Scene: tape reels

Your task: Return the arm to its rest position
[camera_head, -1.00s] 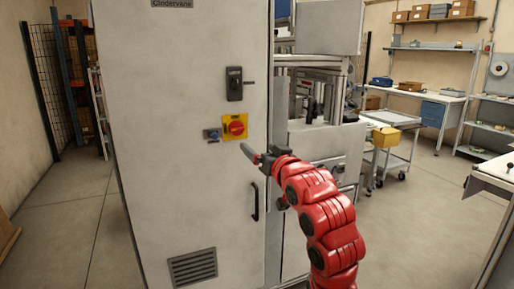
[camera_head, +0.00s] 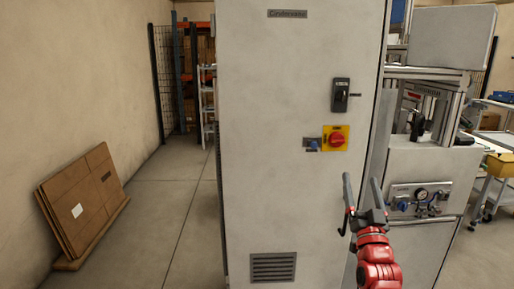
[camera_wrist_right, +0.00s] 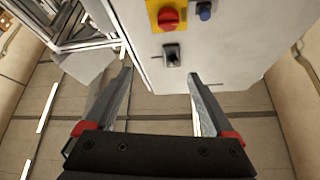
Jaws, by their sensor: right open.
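My right gripper (camera_head: 361,190) stands in front of the lower right part of the grey cabinet in the head view, with the red arm coming up from the bottom. Its two fingers are apart with nothing between them. In the right wrist view the gripper (camera_wrist_right: 160,88) also shows open and empty, with cabinet and floor beyond the fingers. My left gripper is in neither view.
The tall grey cabinet (camera_head: 270,170) carries a red rotary switch on a yellow plate (camera_head: 335,138) and a black switch (camera_head: 340,95). A machine (camera_head: 425,170) stands right of it. Flat cardboard (camera_head: 82,205) leans on the left wall. Floor (camera_head: 165,200) left of the cabinet is clear.

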